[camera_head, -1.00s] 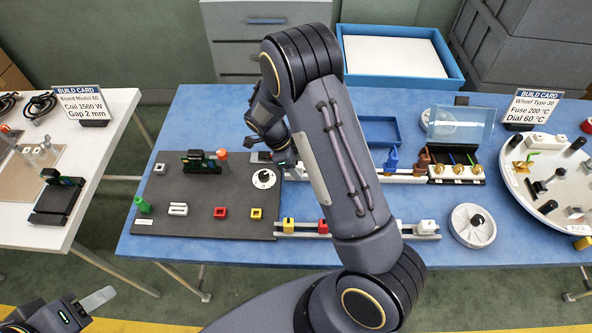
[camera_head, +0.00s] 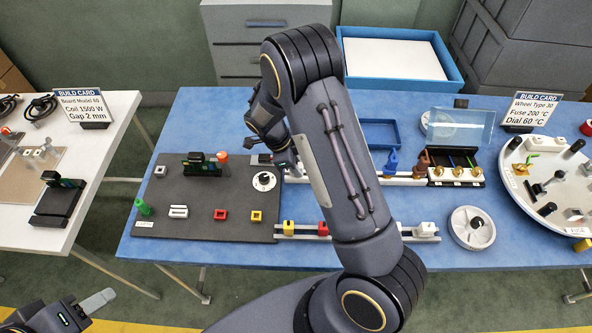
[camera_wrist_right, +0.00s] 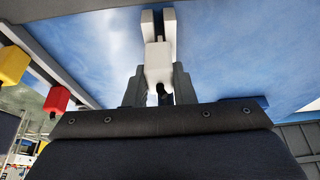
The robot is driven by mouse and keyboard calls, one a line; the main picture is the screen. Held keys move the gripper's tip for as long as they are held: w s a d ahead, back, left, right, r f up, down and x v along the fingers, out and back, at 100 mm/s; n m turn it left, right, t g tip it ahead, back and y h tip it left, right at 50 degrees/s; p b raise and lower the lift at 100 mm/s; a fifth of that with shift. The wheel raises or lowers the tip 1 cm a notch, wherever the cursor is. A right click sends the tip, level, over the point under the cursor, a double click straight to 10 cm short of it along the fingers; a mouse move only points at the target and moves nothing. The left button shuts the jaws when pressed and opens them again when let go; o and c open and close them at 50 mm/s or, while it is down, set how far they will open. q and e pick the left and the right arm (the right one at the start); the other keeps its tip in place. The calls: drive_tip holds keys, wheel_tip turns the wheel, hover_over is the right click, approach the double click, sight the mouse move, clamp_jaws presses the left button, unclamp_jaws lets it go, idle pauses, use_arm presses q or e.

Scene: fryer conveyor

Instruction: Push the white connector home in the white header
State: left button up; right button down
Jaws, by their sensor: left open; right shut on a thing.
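My right gripper (camera_head: 284,162) is at the back right of the dark board, near the white dial; my arm hides most of its tips in the head view. In the right wrist view my right gripper (camera_wrist_right: 158,75) is shut on the white connector (camera_wrist_right: 157,62), with blue table behind it. The white header (camera_head: 178,211) sits on the front left of the board (camera_head: 190,228), apart from the held connector. My left gripper (camera_head: 97,301) is open at the lower left, partly in view, away from the table.
A red header (camera_head: 220,214) and yellow header (camera_head: 257,215) stand right of the white one. The front rail (camera_head: 305,233) carries a yellow block (camera_head: 288,228) and a red block (camera_head: 323,228). A green post (camera_head: 143,207) and upright dark part (camera_head: 200,165) stand on the board.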

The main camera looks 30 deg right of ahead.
sight(302, 166)
drive_tip(key=shift+r+p, duration=0.95)
drive_tip(key=shift+r, duration=1.15)
drive_tip(key=shift+a, duration=0.1)
